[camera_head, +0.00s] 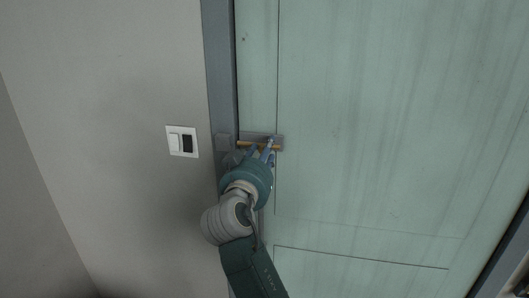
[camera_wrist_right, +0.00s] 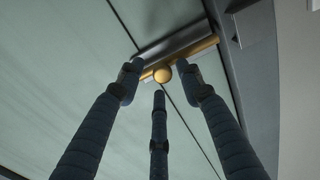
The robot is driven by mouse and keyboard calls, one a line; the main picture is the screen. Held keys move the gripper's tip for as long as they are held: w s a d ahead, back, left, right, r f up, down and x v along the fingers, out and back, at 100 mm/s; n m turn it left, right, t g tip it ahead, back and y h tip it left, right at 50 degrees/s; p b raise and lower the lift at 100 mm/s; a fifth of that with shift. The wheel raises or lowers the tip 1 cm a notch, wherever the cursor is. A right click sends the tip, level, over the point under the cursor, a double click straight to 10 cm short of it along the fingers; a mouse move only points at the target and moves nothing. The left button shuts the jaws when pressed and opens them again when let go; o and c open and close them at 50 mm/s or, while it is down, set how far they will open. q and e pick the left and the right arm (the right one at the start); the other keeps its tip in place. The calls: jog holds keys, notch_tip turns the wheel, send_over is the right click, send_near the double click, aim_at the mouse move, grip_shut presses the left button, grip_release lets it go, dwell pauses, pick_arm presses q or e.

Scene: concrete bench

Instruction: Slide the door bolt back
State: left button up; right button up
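The door bolt is a brass rod (camera_head: 243,143) on a grey backing plate (camera_head: 281,139), mounted at the left edge of the pale green door (camera_head: 370,110). The rod reaches left to the grey keeper (camera_head: 223,142) on the frame. In the right wrist view, the round brass knob (camera_wrist_right: 162,74) sits below the rod (camera_wrist_right: 203,46). My right gripper (camera_head: 262,153) is at the bolt. Its three fingers are open, with tips spread around the knob; I cannot tell whether any touches it. The fingers partly hide the bolt in the head view. My left gripper is not in view.
The grey door frame (camera_head: 218,70) runs beside the door's left edge. A white switch plate (camera_head: 182,141) with one light and one dark rocker is on the wall left of it. The door face right of the bolt is clear.

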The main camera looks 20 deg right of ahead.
notch_tip(320, 180, up, 10)
dwell(0.4)
jog(key=shift+d+f, duration=0.1)
